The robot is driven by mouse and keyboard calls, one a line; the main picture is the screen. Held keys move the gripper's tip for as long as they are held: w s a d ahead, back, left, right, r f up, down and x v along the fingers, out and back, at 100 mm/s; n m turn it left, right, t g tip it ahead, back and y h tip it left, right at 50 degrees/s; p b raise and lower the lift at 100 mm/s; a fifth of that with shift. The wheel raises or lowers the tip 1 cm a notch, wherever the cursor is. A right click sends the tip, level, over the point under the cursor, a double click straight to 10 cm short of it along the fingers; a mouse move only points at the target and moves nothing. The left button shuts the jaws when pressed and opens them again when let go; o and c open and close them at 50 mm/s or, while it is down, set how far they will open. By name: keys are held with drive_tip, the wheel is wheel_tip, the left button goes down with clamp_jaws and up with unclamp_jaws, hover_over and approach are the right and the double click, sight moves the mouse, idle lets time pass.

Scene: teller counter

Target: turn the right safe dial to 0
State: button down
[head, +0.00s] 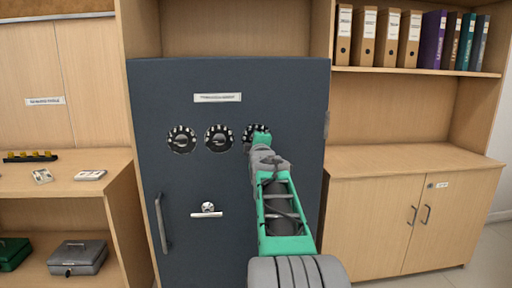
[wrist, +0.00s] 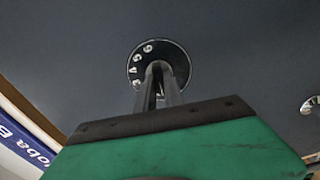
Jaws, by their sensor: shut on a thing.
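The dark grey safe (head: 165,85) stands in the wooden unit, with three round black dials in a row on its door. The right dial (head: 250,131) is mostly hidden behind my arm and gripper in the head view. In the wrist view the right dial (wrist: 177,52) shows white digits along its upper left edge; which digit stands at a mark cannot be told. My gripper (wrist: 158,72) is shut on the right dial's knob, its two fingers reaching to the dial's middle. The left dial (head: 182,139) and the middle dial (head: 219,138) are free.
Below the dials are a handle with a knob (head: 207,210) and a vertical bar handle (head: 162,222). A wooden cabinet (head: 400,215) stands to the right, with binders (head: 390,38) above. A shelf at left holds cash boxes (head: 78,257).

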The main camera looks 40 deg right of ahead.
drive_tip(key=shift+n+b, duration=0.45)
drive_tip(key=shift+n, duration=0.55)
drive_tip(key=c, duration=1.4)
unclamp_jaws()
drive_tip(key=shift+c, duration=0.2)
drive_tip(key=v, duration=0.7)
drive_tip(key=shift+s+a+p, duration=0.3)
